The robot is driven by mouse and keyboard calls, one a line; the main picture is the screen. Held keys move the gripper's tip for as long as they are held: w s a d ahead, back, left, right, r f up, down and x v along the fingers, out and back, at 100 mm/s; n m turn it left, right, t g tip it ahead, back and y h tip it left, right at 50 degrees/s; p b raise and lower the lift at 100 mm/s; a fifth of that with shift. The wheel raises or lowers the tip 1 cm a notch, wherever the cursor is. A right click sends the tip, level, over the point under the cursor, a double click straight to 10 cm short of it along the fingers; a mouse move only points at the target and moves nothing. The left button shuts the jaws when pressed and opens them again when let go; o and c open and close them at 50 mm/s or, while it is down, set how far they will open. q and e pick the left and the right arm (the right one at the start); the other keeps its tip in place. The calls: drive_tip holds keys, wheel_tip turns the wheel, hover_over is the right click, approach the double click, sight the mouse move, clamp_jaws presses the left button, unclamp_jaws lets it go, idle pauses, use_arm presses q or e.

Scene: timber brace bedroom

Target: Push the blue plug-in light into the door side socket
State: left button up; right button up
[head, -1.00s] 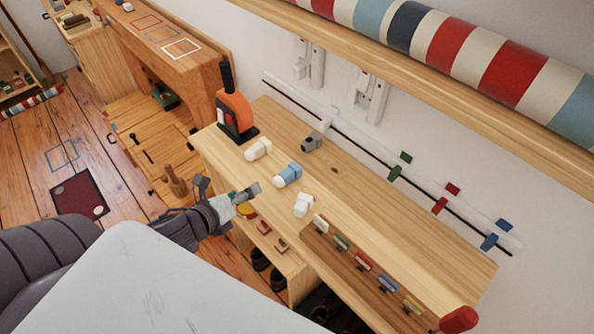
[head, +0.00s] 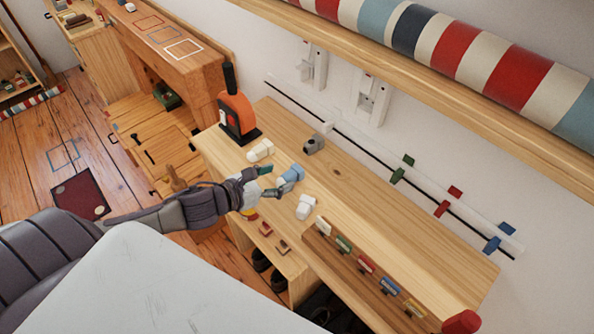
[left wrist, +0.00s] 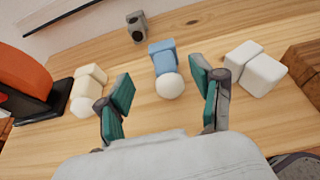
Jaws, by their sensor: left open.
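The blue plug-in light (head: 292,173) lies on the wooden bench top (head: 365,215), with a blue body and a white round end. In the left wrist view the blue light (left wrist: 163,58) lies ahead, between the open fingers, its white end toward me. My left gripper (head: 268,181) is open at the light's near side and partly covers it in the head view. In the left wrist view its teal finger pads (left wrist: 163,100) stand apart with nothing held. Two white sockets, a left one (head: 313,65) and a right one (head: 373,100), are on the wall. My right gripper is out of view.
A cream light (head: 260,150) and a white light (head: 306,207) lie on either side of the blue one. A grey piece (head: 314,145) lies behind, and an orange-and-black device (head: 237,114) stands left. A striped roll (head: 455,45) rests on the shelf above.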

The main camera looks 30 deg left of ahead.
sight(295, 173)
use_arm(q)
drive_tip(key=shift+w+d+f, duration=0.15)
drive_tip(key=shift+w+d, duration=0.05)
drive_tip(key=shift+w, duration=0.3)
drive_tip(key=shift+w+d, duration=0.1)
drive_tip(key=shift+w, duration=0.15)
drive_tip(key=x, duration=0.1)
drive_tip(key=p+x, duration=0.1)
drive_tip(key=x, duration=0.2)
drive_tip(key=shift+w+d+f+p, duration=0.15)
drive_tip(key=shift+w+d+p, duration=0.15)
drive_tip(key=shift+d, duration=0.1)
drive_tip(key=shift+s, duration=0.15)
drive_tip(key=shift+c, duration=0.8)
drive_tip(key=c, duration=1.1)
